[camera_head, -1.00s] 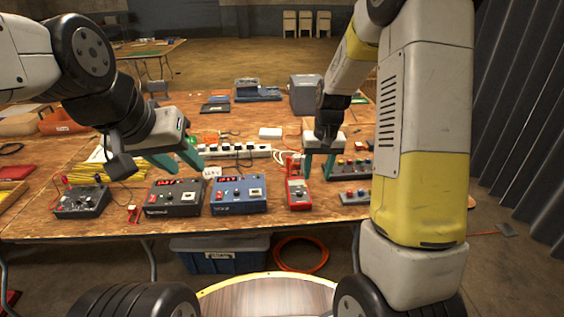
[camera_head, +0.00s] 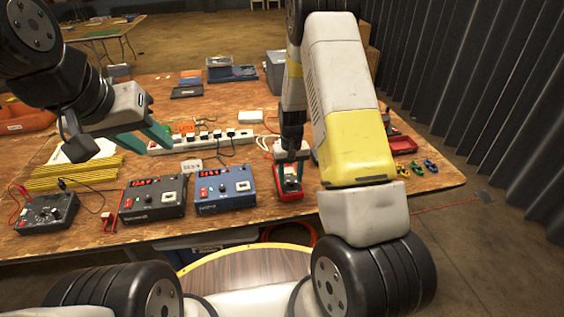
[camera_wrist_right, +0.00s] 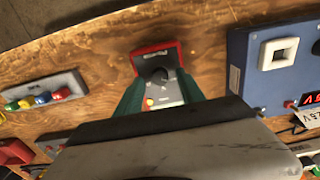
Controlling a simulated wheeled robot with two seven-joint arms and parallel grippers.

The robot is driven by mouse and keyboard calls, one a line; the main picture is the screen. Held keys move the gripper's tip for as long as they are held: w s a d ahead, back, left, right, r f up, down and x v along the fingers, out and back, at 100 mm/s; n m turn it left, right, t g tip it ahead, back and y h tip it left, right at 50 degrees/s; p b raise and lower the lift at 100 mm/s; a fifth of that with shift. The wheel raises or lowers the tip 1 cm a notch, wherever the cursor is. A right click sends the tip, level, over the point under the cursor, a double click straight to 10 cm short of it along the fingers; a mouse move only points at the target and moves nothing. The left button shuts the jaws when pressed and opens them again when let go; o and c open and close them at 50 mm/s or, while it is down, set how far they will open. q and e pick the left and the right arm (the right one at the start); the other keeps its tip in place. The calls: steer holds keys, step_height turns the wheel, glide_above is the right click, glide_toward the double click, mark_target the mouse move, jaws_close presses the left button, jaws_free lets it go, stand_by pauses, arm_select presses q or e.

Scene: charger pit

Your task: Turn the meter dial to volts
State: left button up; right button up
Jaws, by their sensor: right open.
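The red meter (camera_head: 289,194) lies near the front edge of the table, partly covered by my right gripper (camera_head: 289,173). In the right wrist view the meter (camera_wrist_right: 152,54) shows its red case, a grey face and a black dial (camera_wrist_right: 158,76). My right gripper (camera_wrist_right: 160,82) is open, with a green finger on either side of the dial. I cannot tell whether the fingers touch it. The dial's setting is too small to read. My left gripper (camera_head: 158,146) is open and empty, raised over the table at the left.
Blue (camera_head: 224,189) and dark (camera_head: 152,197) power supplies stand left of the meter. A dark box with a knob (camera_head: 46,212) stands at the far left. A white power strip (camera_head: 205,143) lies behind. Small coloured parts (camera_head: 417,167) lie at the right.

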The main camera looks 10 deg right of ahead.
steer(key=shift+f, duration=0.4)
jaws_close()
steer(key=shift+m, duration=0.3)
steer(key=m, duration=1.1)
stand_by(0.5)
